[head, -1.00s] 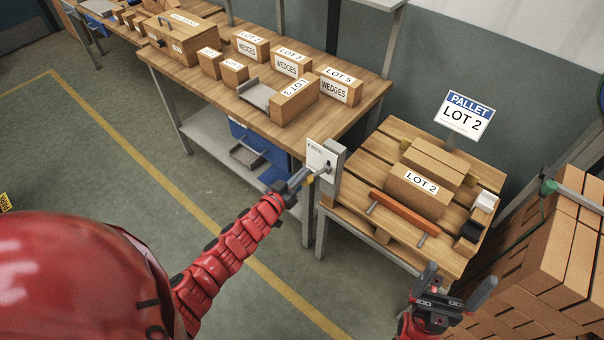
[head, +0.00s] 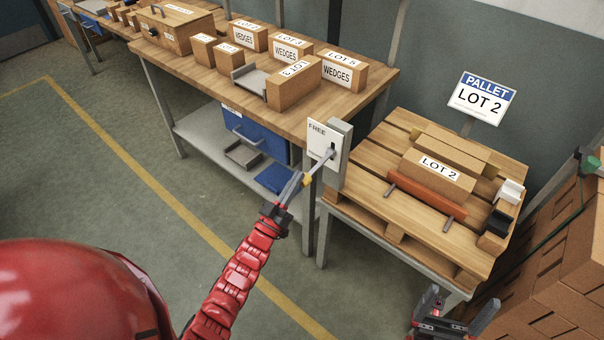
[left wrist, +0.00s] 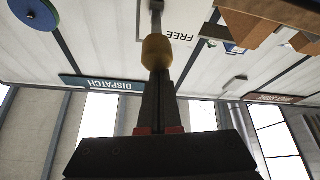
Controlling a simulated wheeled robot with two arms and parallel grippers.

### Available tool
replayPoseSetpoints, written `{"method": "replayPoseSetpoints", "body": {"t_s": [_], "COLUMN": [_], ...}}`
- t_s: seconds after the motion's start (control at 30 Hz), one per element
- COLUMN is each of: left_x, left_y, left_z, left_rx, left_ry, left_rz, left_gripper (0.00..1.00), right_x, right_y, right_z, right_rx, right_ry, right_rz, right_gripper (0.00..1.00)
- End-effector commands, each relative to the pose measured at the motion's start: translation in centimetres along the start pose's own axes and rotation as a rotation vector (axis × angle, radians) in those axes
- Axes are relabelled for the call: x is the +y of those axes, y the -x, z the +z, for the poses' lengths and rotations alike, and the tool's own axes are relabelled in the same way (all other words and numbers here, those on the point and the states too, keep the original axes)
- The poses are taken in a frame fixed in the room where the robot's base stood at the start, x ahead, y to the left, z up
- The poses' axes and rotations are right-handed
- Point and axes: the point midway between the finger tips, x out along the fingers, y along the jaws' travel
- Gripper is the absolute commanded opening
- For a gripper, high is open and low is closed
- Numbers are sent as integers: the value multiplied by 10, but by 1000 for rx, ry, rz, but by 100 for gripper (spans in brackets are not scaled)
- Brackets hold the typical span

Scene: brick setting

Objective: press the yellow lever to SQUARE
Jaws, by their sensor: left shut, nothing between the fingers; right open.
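The yellow lever (head: 309,179) sticks out of a slot in a pale panel (head: 319,142) at the table's right end. It slants down and left toward my left gripper (head: 301,179). FREE is printed at the panel's top; lower print is too small to read. My left gripper's fingers are shut and empty, their tips at the lever's yellow knob. In the left wrist view the knob (left wrist: 157,50) sits right beyond the fingertips (left wrist: 157,72); exact contact is hard to tell. My right gripper (head: 459,304) is open and empty at the bottom right.
A pallet table (head: 365,215) bears a LOT 2 box (head: 425,178) with an orange bar (head: 428,196) along its front. A LOT 2 sign (head: 480,97) stands behind. The wooden table (head: 215,80) holds several boxes. Brick stacks (head: 560,240) fill the right. Floor in front is clear.

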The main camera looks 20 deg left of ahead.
Motion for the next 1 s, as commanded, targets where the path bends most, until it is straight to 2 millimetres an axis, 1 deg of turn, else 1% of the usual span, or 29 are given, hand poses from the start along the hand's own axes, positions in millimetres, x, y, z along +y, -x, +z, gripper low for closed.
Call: {"method": "replayPoseSetpoints", "body": {"t_s": [0.03, 0.1, 0.3, 0.4, 0.5, 0.63, 1.0], "left_x": [-7, -8, -12, -13, -14, -14, -14], "left_y": [10, 13, 17, 18, 18, 18, 18], "left_z": [21, 27, 42, 45, 49, 51, 52], "left_rx": [37, 89, 216, 264, 296, 324, 334], "left_ry": [5, 11, 21, 24, 27, 31, 32], "left_rz": [6, 20, 52, 66, 73, 81, 84], "left_gripper": [0, 0, 0, 0, 0, 0, 0], "right_x": [-1, -2, -4, -5, -5, -6, -6], "right_y": [29, 46, 84, 98, 107, 114, 116], "right_z": [5, 8, 14, 16, 18, 19, 20], "right_rx": [0, 0, 0, 0, 0, 0, 0], "right_ry": [0, 0, 0, 0, 0, 0, 0], "right_rz": [0, 0, 0, 0, 0, 0, 0], "right_gripper": [100, 100, 100, 100, 100, 100, 100]}}
